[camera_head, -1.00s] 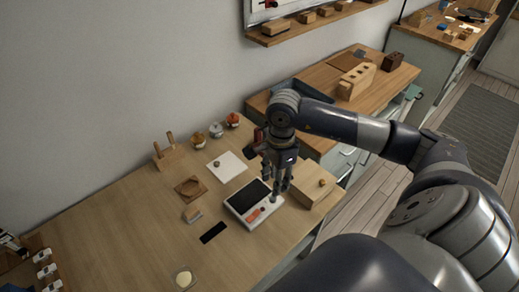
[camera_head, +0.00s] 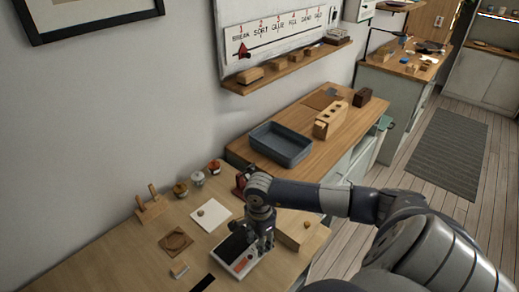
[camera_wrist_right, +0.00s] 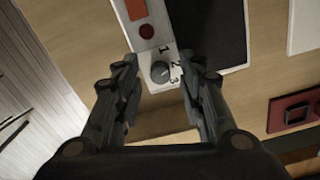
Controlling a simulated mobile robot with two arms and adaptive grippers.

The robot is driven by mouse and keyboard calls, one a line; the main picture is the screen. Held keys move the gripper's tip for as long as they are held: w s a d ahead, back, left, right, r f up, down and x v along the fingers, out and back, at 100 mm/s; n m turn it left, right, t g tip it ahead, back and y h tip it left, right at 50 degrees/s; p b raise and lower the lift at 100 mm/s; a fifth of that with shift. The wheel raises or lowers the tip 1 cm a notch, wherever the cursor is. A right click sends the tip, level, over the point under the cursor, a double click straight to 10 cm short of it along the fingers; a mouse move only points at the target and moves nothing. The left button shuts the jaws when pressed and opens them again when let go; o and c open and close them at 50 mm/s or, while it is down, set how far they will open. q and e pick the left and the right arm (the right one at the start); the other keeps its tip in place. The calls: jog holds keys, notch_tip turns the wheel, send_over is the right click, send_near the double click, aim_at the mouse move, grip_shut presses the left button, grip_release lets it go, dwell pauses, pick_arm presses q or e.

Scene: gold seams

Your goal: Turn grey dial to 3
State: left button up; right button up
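The grey dial (camera_wrist_right: 160,71) is a small round knob on a white panel, with the numbers 1, 2 and 3 printed around it. Which number it points to is too small to tell. My right gripper (camera_wrist_right: 163,68) is open, with one finger on either side of the dial in the right wrist view and gaps between fingers and dial. In the head view, the white device (camera_head: 242,270) has a black pad and a red button, and my right gripper (camera_head: 262,245) is over its right end, hiding the dial. My left gripper is not in view.
A wooden box (camera_head: 303,230) stands just right of the device. A white square sheet (camera_head: 211,215), small jars and a wooden stand (camera_head: 151,205) are to the left and behind. A grey-blue tray (camera_head: 281,145) sits on the far counter. A red object (camera_wrist_right: 294,111) shows in the wrist view.

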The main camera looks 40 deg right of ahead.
jog(key=shift+f, duration=0.1)
grip_shut()
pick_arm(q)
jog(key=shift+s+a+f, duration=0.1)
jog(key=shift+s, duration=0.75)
